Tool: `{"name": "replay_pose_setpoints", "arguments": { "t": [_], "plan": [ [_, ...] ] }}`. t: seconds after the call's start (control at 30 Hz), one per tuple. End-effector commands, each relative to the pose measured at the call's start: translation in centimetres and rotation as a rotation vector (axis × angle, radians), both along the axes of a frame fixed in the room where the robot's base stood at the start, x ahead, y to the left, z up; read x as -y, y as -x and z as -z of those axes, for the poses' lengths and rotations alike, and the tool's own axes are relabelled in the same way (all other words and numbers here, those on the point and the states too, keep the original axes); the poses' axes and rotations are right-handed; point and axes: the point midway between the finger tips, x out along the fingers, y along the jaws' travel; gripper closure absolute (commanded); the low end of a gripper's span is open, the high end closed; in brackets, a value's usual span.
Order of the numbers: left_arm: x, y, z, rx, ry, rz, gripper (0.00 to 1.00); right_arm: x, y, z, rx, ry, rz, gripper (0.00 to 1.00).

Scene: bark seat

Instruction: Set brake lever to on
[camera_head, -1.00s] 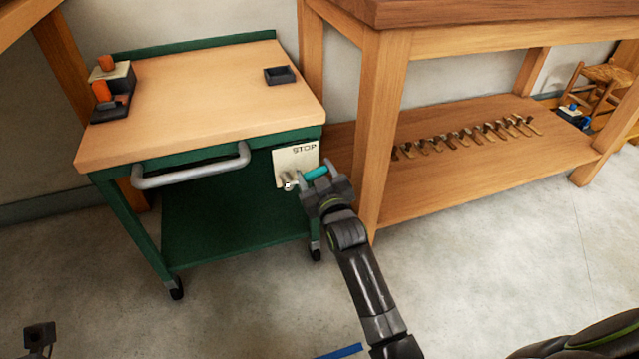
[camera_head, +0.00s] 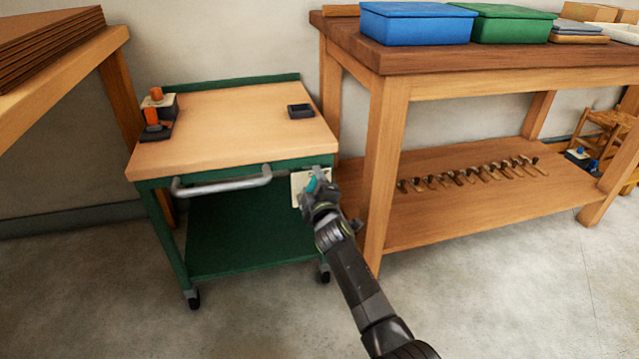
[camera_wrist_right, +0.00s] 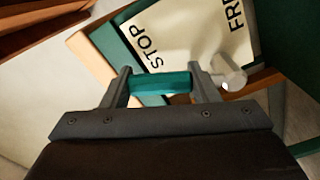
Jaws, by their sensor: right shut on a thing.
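The brake lever has a teal grip (camera_head: 311,184) and sits at a cream label plate (camera_head: 296,188) on the front right of the green cart (camera_head: 240,240). My right gripper (camera_head: 315,188) is shut on the teal grip, in front of the plate. In the right wrist view, the teal grip (camera_wrist_right: 160,84) lies between the two fingers of my right gripper (camera_wrist_right: 163,88), near the word STOP on the plate (camera_wrist_right: 180,35). A metal stub (camera_wrist_right: 230,73) shows at the right finger. The letters FRE show farther right, cut off by the frame. My left gripper is out of view.
The cart has a grey handle bar (camera_head: 222,185) left of the plate. A wooden workbench (camera_head: 385,170) stands close on the right, its leg near my right arm. Floor in front is clear.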

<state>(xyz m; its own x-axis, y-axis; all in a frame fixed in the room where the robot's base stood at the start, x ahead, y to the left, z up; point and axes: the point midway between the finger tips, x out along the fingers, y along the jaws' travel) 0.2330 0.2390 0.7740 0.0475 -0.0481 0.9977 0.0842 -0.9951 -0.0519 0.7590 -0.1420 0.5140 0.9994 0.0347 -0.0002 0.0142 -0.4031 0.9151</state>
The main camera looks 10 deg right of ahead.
Motion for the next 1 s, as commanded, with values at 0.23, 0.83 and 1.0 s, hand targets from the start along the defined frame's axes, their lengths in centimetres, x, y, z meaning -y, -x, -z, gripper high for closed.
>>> {"name": "replay_pose_setpoints", "arguments": {
  "t": [0.23, 0.83, 1.0],
  "plan": [
    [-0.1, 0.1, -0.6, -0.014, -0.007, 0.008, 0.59, -1.4, -0.1, -0.8, 0.012, 0.207, 0.000, 0.86],
    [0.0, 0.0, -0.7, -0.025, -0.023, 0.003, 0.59, -2.9, 0.0, -0.9, 0.021, 0.431, 0.001, 0.86],
    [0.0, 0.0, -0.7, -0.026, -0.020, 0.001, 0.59, -2.9, 0.0, -0.9, 0.021, 0.438, 0.001, 0.86]
  ]
}}
